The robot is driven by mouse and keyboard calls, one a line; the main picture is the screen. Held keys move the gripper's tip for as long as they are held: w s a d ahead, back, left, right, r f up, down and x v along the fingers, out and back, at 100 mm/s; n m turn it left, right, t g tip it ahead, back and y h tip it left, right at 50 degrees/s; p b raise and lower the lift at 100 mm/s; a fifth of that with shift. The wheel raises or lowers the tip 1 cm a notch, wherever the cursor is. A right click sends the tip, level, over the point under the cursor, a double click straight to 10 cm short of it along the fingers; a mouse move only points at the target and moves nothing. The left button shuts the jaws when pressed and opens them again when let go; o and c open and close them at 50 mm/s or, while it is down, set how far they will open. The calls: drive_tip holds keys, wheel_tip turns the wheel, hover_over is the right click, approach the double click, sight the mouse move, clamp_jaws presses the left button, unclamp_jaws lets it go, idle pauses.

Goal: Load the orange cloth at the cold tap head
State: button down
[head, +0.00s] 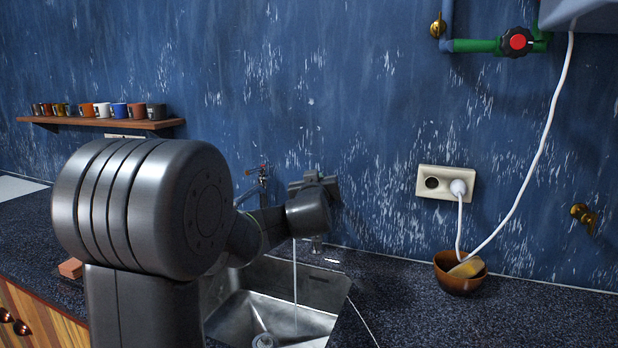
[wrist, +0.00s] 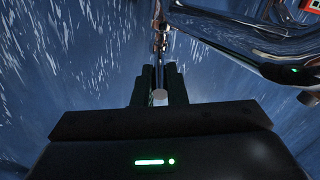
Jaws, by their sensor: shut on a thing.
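My gripper (head: 318,185) is up against the blue wall above the sink, mostly hidden behind my own wrist. In the wrist view its two dark fingers (wrist: 160,78) are closed around a small pale round piece (wrist: 160,96); whether this is part of a tap head I cannot tell. A slim metal fitting (wrist: 161,38) shows just beyond the fingertips. A tap fitting with a reddish tip (head: 263,172) is on the wall left of my gripper. A thin stream of water (head: 295,285) falls into the sink. I see no orange cloth in either view.
The steel sink (head: 318,283) is below my arm. A brown bowl (head: 457,282) with a yellowish item stands right of it, under a socket (head: 445,183) with a white cable. A mug shelf (head: 100,122) is at left. The right counter (head: 480,325) is largely clear.

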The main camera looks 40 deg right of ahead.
drive_tip(key=shift+r, duration=0.2)
drive_tip(key=c, duration=1.5)
unclamp_jaws()
drive_tip(key=shift+s, duration=0.1)
drive_tip(key=shift+o, duration=0.2)
drive_tip(key=shift+f, duration=0.15)
drive_tip(key=v, duration=1.3)
drive_tip(key=shift+s+a, duration=0.2)
drive_tip(key=shift+a, duration=0.05)
drive_tip(key=shift+w+d, duration=0.1)
drive_tip(key=x, duration=1.3)
drive_tip(key=shift+w+d, duration=0.15)
drive_tip(key=shift+w, duration=0.1)
drive_tip(key=shift+s, duration=0.15)
